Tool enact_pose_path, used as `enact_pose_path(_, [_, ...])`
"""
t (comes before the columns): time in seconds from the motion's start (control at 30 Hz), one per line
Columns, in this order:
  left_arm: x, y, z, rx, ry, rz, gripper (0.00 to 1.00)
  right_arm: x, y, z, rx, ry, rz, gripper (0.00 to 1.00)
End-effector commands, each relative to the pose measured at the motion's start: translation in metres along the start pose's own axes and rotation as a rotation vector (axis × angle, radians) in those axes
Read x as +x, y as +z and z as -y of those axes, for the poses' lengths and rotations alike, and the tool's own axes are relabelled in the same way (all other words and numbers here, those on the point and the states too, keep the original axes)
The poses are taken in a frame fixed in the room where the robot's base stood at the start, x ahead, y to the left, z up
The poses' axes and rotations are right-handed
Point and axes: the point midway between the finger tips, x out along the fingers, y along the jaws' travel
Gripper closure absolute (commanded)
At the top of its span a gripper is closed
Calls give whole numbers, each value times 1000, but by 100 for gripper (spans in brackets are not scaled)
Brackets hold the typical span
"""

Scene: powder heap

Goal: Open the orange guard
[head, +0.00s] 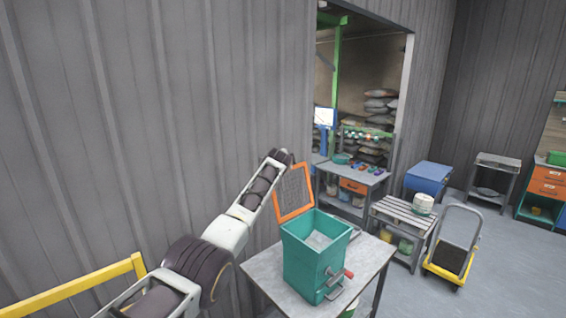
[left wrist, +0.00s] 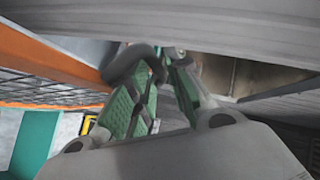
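The orange guard (head: 277,204), an orange frame with dark mesh, stands raised and leaning back at the rear edge of the teal hopper (head: 307,270). The hopper's top is uncovered and its pale inside shows. My left arm reaches in from the left, its end behind the guard's upper left corner. In the left wrist view my left gripper (left wrist: 163,72) has green-padded fingers with a narrow gap between them and nothing seen held. The guard (left wrist: 45,55) runs along the left of that view, beside the fingers; contact cannot be told. My right gripper is out of view.
A corrugated wall (head: 120,130) rises close behind the arm. A yellow rail (head: 75,287) is at lower left. A yellow trolley (head: 452,255) and slatted bench (head: 402,214) stand right.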

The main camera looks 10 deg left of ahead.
Motion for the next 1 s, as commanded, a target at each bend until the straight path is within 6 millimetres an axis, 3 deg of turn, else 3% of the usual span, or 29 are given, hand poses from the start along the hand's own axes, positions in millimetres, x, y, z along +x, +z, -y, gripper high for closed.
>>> enact_pose_path(1.0, [-37, 1, -1, 0, 0, -1, 81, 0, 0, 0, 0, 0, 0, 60])
